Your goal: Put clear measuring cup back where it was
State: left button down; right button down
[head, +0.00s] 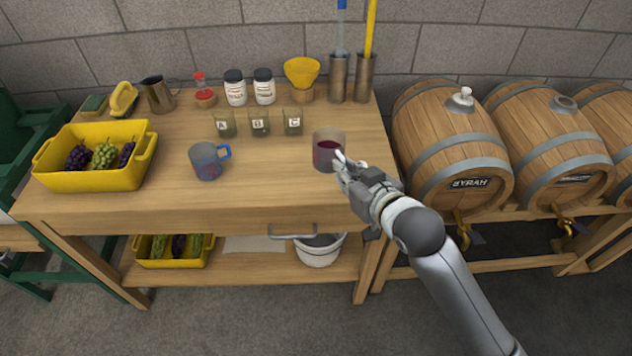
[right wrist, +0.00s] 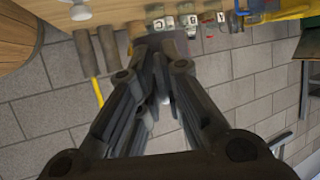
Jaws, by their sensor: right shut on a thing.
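The clear measuring cup (head: 328,151), with dark red liquid inside, is upright at the right part of the wooden bench (head: 270,190). My right gripper (head: 343,163) is shut on its near right side. I cannot tell whether the cup's base touches the bench top. In the right wrist view, the fingers of my right gripper (right wrist: 160,60) are close together and the cup is hard to make out beyond them. My left gripper is not in view.
A blue-handled cup (head: 207,163) stands left on the bench, beside a yellow crate (head: 95,182) of grapes. Small glasses (head: 259,123) marked A, B, C, white jars (head: 235,92) and a yellow funnel (head: 301,72) stand behind. Barrels (head: 452,150) are at right. The bench's front middle is clear.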

jog(key=w+a+f, duration=0.1)
jog(key=f, duration=0.1)
jog(key=w+a+f, duration=0.4)
jog(key=f, duration=0.1)
jog(key=shift+w+a, duration=0.1)
jog(key=shift+a, duration=0.15)
jog(key=shift+f, duration=1.55)
jog(key=shift+f, duration=0.1)
jog(key=c, duration=1.6)
grip_release()
jog(key=shift+o, duration=0.2)
